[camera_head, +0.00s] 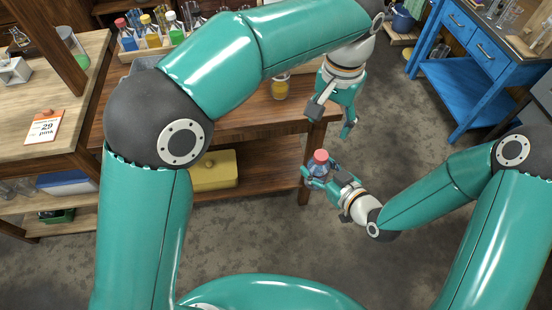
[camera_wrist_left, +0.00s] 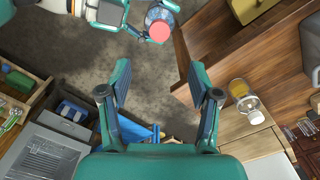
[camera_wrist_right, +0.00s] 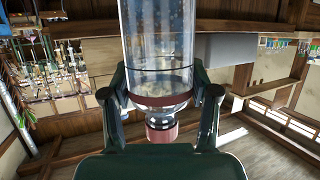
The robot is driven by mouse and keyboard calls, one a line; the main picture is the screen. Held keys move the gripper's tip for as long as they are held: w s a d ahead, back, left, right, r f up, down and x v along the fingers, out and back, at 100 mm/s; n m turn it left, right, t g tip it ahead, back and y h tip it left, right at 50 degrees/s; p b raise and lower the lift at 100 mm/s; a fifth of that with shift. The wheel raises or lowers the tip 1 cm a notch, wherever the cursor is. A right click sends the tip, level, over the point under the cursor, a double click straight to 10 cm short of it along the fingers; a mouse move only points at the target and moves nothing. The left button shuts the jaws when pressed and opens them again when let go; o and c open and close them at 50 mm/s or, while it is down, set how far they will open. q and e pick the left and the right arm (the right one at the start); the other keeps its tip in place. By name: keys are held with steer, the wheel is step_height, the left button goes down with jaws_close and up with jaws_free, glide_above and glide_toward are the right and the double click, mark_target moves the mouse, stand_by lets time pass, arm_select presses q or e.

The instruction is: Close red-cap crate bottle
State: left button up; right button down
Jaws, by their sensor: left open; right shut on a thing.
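My right gripper (camera_head: 316,180) is shut on a clear bottle (camera_head: 323,166) with a red cap (camera_head: 319,156), held in the air off the bench's right end. In the right wrist view the clear bottle (camera_wrist_right: 158,45) fills the space between the fingers, with a reddish cap (camera_wrist_right: 162,131) at its lower end. My left gripper (camera_head: 334,122) is open and empty, above and slightly right of the bottle. In the left wrist view the red cap (camera_wrist_left: 159,32) lies beyond the open fingers, apart from them. Whether the cap is tight cannot be told.
A yellow-filled jar (camera_head: 280,87) stands near the bench's right end. A blue workbench (camera_head: 470,75) stands at right. Floor between is clear.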

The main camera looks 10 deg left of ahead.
arm_select(q)
steer(key=a+f+n+h, duration=0.1)
steer(key=a+f+h, duration=0.15)
steer(key=f, duration=0.45)
steer(key=a+f+n+g+h, duration=0.1)
steer(key=a+f, duration=0.3)
steer(key=f, duration=0.3)
steer(key=a+f+n+h, duration=0.1)
steer(key=a+f, duration=0.3)
steer(key=f, duration=0.3)
steer(key=s+a+f+n, duration=0.2)
steer(key=s+a+f, duration=0.1)
steer(key=s+f, duration=0.4)
steer(key=s+a+f+n+t, duration=0.1)
steer(key=s+a+f+n, duration=0.1)
steer(key=s+f, duration=0.6)
steer(key=s+a, duration=0.1)
steer(key=s, duration=0.2)
steer(key=shift+f+n+t, duration=0.15)
steer(key=shift+n+t, duration=0.15)
steer(key=shift+a+y, duration=0.1)
steer(key=shift+y, duration=0.15)
